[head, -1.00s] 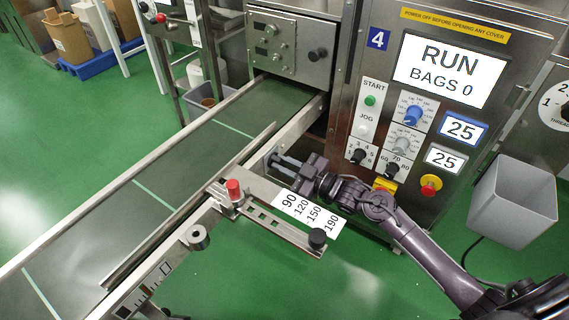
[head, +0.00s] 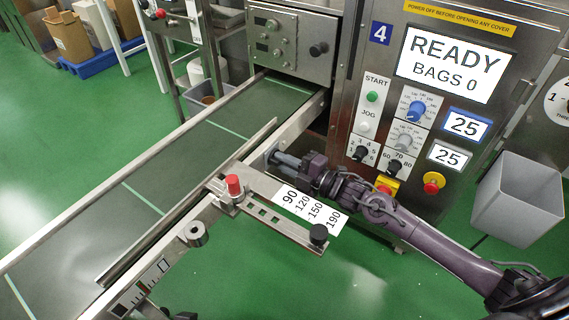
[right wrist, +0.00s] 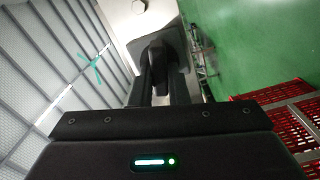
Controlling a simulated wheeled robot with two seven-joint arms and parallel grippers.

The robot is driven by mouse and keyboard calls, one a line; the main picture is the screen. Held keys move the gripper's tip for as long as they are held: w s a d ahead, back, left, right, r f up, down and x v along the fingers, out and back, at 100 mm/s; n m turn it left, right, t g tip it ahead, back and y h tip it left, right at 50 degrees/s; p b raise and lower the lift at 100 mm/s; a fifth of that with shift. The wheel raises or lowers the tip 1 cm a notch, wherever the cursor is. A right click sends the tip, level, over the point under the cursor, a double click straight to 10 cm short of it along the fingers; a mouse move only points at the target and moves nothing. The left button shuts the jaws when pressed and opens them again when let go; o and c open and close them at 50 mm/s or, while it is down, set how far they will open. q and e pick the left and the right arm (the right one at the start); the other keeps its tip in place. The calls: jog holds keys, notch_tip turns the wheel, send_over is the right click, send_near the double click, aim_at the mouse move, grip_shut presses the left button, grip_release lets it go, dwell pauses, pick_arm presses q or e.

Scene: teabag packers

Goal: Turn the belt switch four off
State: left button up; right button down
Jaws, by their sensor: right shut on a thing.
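The belt switch four (head: 271,154) is on the side rail of the conveyor, below the machine marked 4, mostly hidden behind my right gripper. My right gripper (head: 284,161) reaches it from the right and is shut on its knob. In the right wrist view the black knob (right wrist: 156,54) sits between the two fingers of my right gripper (right wrist: 154,78), in front of a dark grey plate. The machine's display (head: 451,64) reads "READY, BAGS 0". My left gripper is not in view.
The conveyor belt (head: 150,190) runs to the lower left. A guide bracket with a red knob (head: 233,186) and a black knob (head: 318,234) stands just below my right gripper. A yellow-based emergency stop (head: 433,182) and a grey bin (head: 518,200) are to the right.

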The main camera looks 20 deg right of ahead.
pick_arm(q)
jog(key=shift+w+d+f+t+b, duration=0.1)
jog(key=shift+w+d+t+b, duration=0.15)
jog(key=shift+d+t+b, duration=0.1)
pick_arm(e)
jog(key=shift+f+n, duration=0.1)
jog(key=shift+n, duration=1.2)
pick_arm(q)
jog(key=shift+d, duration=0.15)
pick_arm(e)
jog(key=shift+n, duration=0.3)
jog(key=c, duration=1.4)
grip_release()
